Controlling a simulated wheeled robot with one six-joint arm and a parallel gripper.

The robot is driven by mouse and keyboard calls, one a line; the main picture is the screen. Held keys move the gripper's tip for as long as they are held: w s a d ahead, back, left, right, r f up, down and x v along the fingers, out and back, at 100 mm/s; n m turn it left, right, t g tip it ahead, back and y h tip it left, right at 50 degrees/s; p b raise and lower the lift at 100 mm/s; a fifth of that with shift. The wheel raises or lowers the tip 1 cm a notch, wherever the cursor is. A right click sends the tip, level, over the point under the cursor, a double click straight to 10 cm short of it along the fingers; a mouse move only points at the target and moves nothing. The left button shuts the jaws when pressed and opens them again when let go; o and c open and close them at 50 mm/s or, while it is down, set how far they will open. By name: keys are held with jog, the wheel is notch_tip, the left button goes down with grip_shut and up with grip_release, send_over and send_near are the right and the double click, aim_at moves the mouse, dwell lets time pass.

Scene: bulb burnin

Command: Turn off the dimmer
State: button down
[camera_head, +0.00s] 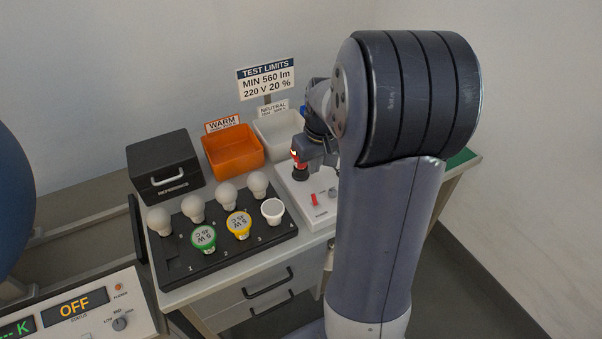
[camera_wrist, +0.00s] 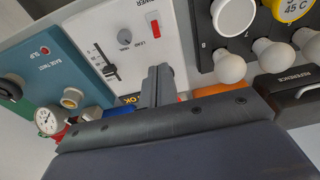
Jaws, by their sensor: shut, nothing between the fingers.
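The dimmer appears to be the white box (camera_head: 322,212) at the right of the bench, partly hidden by my arm. Its face (camera_wrist: 180,50) in the wrist view carries a red switch (camera_wrist: 155,25), a grey round knob (camera_wrist: 124,37) and a black slider (camera_wrist: 110,71) in a scaled slot. The red switch also shows in the head view (camera_head: 313,200), at the box's front. My gripper (camera_wrist: 160,70) is shut and empty, in front of the white face, below the red switch in the wrist picture. I cannot tell whether it touches the face. The switch's on or off state is unclear.
A black tray (camera_head: 180,268) with several bulbs lies left of the white box. Behind are an orange bin (camera_head: 232,148), a white bin (camera_head: 275,130) and a black case (camera_head: 165,170). A teal panel (camera_wrist: 50,75) with a gauge (camera_wrist: 48,120) adjoins the box.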

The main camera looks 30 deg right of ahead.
aim_at(314, 199)
jog(key=shift+s, duration=0.1)
dwell(0.3)
jog(key=f, duration=0.3)
jog(key=w+f, duration=0.1)
jog(key=f, duration=0.6)
jog(key=shift+w+p, duration=0.25)
jog(key=shift+p, duration=0.05)
jog(key=shift+b, duration=0.4)
